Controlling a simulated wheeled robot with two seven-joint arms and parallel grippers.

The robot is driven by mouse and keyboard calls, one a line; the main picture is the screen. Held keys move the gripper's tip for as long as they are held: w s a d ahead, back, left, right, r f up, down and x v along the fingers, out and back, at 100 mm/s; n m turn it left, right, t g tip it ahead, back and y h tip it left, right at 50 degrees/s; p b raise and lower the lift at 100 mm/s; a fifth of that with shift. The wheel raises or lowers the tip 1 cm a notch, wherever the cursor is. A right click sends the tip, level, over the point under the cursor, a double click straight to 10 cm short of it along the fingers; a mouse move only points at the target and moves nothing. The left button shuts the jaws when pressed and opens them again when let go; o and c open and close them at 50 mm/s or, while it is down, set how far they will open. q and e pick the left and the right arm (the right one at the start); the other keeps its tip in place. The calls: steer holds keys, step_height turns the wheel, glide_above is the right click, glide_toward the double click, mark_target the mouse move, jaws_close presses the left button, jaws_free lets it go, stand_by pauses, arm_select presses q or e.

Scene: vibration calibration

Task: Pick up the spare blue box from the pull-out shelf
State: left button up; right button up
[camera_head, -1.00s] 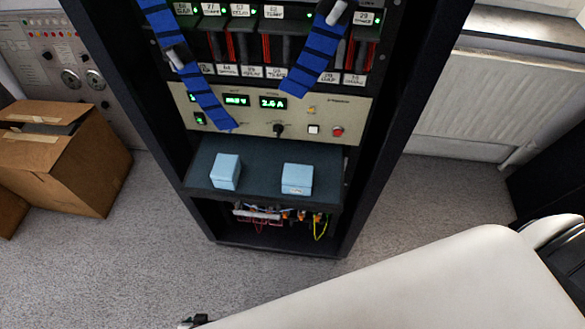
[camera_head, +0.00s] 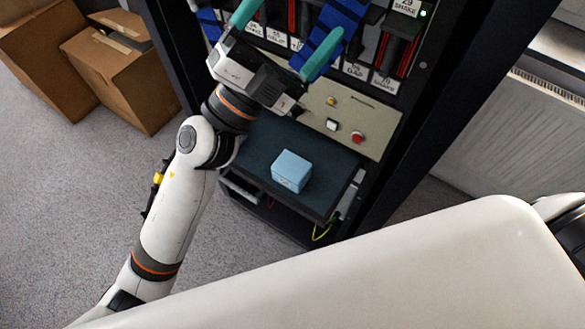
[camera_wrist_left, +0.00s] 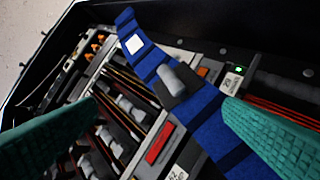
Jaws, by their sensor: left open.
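A light blue box (camera_head: 291,171) sits on the dark pull-out shelf (camera_head: 333,172) of the rack in the head view. Only this one box shows now; the left part of the shelf is hidden behind my left arm. My left gripper (camera_head: 284,36) is above and behind the box, in front of the rack's upper modules. Its teal fingers are wide apart, with nothing held between them. In the left wrist view the open fingers (camera_wrist_left: 160,105) frame a dark-striped blue strap (camera_wrist_left: 205,112) with a grey clip; no blue box shows there. My right gripper is not in view.
The black rack frame (camera_head: 400,160) stands right of the shelf. A control panel (camera_head: 375,125) with a red button is just above it. Cardboard boxes (camera_head: 125,75) stand on the floor at left. A radiator (camera_head: 500,140) is at right.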

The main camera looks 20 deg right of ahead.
arm_select(q)
steer(key=s+d+f+m+g+y, duration=0.85)
steer(key=s+d+m+g, duration=0.2)
steer(key=m+g, duration=0.55)
steer(key=m+t+y, duration=0.2)
steer(key=t+y, duration=0.6)
steer(key=y, duration=0.8)
glide_above(291, 165)
steer(key=f, duration=1.5)
steer(key=shift+s+a, duration=0.15)
steer(key=shift+s, duration=0.15)
step_height(291, 165, down, 5)
steer(key=shift+f+p, duration=0.15)
steer(key=shift+p, duration=0.2)
steer(key=shift+w+d+f+p, duration=0.15)
steer(key=shift+f+p, duration=0.1)
steer(key=shift+f, duration=1.3)
steer(key=shift+w+d+f+p, duration=0.1)
steer(key=shift+w+f+p, duration=0.1)
steer(key=shift+f, duration=1.35)
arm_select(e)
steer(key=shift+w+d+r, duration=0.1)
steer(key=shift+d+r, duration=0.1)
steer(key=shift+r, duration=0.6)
arm_select(q)
steer(key=shift+c, duration=0.3)
